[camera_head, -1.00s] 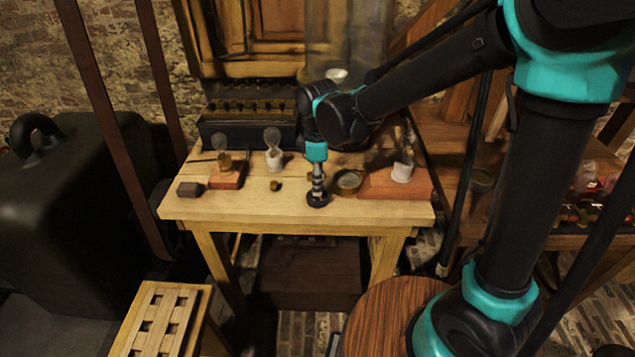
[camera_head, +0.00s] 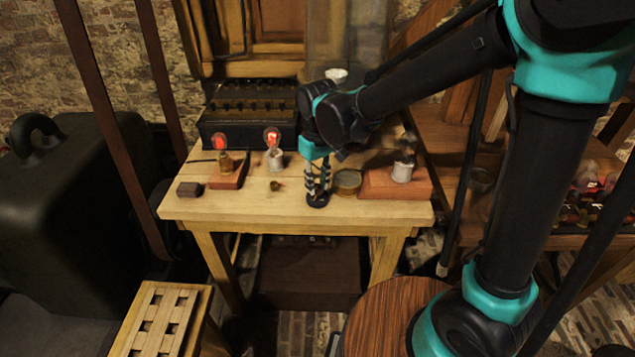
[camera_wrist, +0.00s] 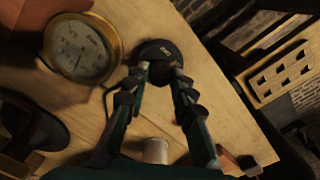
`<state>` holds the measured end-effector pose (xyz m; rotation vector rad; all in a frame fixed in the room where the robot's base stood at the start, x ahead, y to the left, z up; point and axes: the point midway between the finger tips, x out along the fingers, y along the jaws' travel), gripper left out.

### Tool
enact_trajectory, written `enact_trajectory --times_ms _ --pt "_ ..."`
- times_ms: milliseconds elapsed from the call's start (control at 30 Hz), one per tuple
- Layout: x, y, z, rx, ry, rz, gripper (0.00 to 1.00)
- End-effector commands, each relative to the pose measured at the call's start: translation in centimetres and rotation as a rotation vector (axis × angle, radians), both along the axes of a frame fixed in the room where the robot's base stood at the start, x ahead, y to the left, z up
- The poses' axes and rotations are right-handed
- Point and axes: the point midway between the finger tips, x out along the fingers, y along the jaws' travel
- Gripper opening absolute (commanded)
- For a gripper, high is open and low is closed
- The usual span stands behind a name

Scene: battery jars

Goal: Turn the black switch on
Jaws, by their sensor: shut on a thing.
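The black switch (camera_head: 318,202) has a round black base and sits near the front edge of the wooden table. In the wrist view its round black base (camera_wrist: 150,47) shows just beyond my fingertips. My gripper (camera_head: 318,188) points down over the switch. In the wrist view its two fingertips (camera_wrist: 160,68) are on either side of the switch's knob and shut on it. The knob is mostly hidden between the fingers. Two bulbs, the left one (camera_head: 220,142) and the middle one (camera_head: 272,138), glow red.
A round brass gauge (camera_head: 347,181) stands close to the right of my gripper and also shows in the wrist view (camera_wrist: 84,48). A red wooden block (camera_head: 375,184) with a dark bulb is farther right. A small brown block (camera_head: 190,189) lies left. The table's front edge is near.

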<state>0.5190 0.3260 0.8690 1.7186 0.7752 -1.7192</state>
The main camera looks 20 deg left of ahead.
Motion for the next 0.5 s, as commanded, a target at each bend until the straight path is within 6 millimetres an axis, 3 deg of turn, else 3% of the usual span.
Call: enact_trajectory --times_ms 500 --pt "0.04 0.02 0.02 0.001 -0.001 -0.339 0.0"
